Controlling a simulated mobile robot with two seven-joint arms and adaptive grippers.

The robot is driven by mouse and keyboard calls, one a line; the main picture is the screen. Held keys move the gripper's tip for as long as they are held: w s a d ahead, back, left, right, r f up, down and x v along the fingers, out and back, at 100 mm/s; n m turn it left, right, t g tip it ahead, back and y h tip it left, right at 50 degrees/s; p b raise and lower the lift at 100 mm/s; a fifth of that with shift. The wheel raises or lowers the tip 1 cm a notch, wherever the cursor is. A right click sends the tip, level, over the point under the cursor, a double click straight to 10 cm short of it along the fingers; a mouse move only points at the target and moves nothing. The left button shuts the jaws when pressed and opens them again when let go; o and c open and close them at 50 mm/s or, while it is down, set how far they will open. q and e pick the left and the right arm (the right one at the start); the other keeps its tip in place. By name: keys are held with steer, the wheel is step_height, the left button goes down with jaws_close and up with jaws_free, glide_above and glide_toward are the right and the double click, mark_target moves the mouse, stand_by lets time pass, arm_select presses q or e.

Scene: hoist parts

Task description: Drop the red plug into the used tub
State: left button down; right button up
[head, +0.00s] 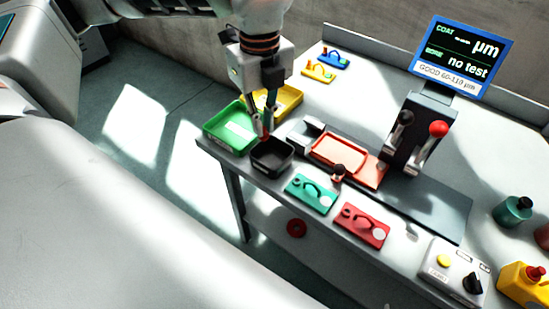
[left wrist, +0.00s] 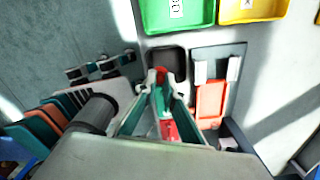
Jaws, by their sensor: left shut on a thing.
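My left gripper (head: 265,132) reaches down from the top of the head view, its fingertips just above the small black tub (head: 271,170). In the left wrist view the gripper (left wrist: 161,82) is shut on the red plug (left wrist: 160,73), of which only a small red part shows between the tips. The black tub also shows in the left wrist view (left wrist: 167,58), just beyond the fingertips. It looks empty, and no label on it can be read, so I cannot confirm that it is the used tub. My right gripper is not in view.
A green tub (head: 219,134) and a yellow tub (head: 291,103) stand behind the black one. To the right are a fixture with an orange tray (head: 340,154), levers (head: 432,140), green (head: 309,195) and red (head: 362,226) plates, and a control box (head: 450,272). A red ring (head: 297,228) lies lower down.

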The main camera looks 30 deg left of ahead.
arm_select(q)
steer(key=shift+f, duration=0.15)
steer(key=c, duration=2)
jaws_free()
steer(key=shift+c, duration=0.2)
step_height(320, 180, up, 12)
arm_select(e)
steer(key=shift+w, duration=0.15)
